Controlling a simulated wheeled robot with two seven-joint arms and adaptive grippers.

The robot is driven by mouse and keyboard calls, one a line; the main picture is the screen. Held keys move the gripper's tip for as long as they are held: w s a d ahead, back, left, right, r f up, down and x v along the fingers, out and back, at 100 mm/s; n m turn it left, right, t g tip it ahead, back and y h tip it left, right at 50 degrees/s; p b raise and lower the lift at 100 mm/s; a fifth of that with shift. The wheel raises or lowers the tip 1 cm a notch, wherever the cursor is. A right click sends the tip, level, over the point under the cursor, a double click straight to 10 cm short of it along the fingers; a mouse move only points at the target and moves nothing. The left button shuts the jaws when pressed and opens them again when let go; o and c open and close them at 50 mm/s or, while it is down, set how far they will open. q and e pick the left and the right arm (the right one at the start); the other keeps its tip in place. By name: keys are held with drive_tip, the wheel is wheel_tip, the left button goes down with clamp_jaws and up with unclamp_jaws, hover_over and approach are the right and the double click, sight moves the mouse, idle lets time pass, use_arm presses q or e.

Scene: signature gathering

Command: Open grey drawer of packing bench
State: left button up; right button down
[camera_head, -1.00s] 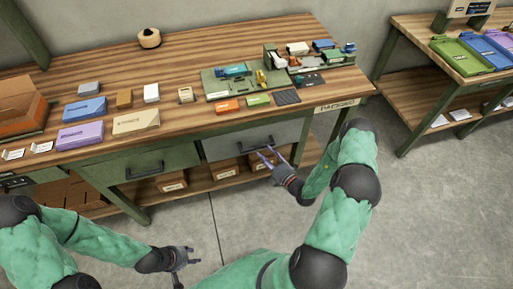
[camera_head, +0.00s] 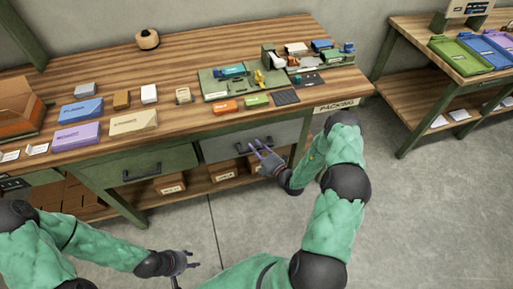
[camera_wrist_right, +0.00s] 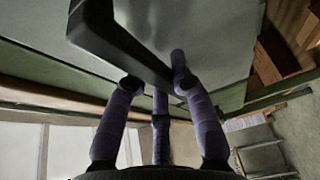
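The grey drawer (camera_head: 222,148) sits under the packing bench top at the right and looks shut. Its dark bar handle (camera_head: 243,148) also shows large in the right wrist view (camera_wrist_right: 118,45). My right gripper (camera_head: 259,147) is at the handle, with its purple fingers spread. In the right wrist view the fingertips (camera_wrist_right: 155,78) are close to the bar, on either side of it; I cannot tell whether they touch it. My left gripper (camera_head: 194,262) is open and empty, low in front of the bench.
A green drawer (camera_head: 145,165) with a dark handle is to the left of the grey one. Cardboard boxes (camera_head: 172,187) stand on the shelf below. The bench top (camera_head: 200,55) holds several small boxes and a green tray. A second table (camera_head: 407,62) stands at the right.

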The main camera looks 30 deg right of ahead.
drive_tip(key=s+a+p, duration=0.2)
drive_tip(key=s, duration=0.9)
drive_tip(key=s+a+p, duration=0.2)
drive_tip(key=s+a, duration=0.1)
drive_tip(key=s, duration=0.9)
drive_tip(key=shift+s+a, duration=0.25)
drive_tip(key=shift+a, duration=0.05)
drive_tip(key=c, duration=1)
unclamp_jaws()
drive_tip(key=shift+c, duration=0.2)
drive_tip(key=s+d, duration=0.2)
drive_tip(key=s, duration=1)
drive_tip(key=shift+w+a, duration=0.15)
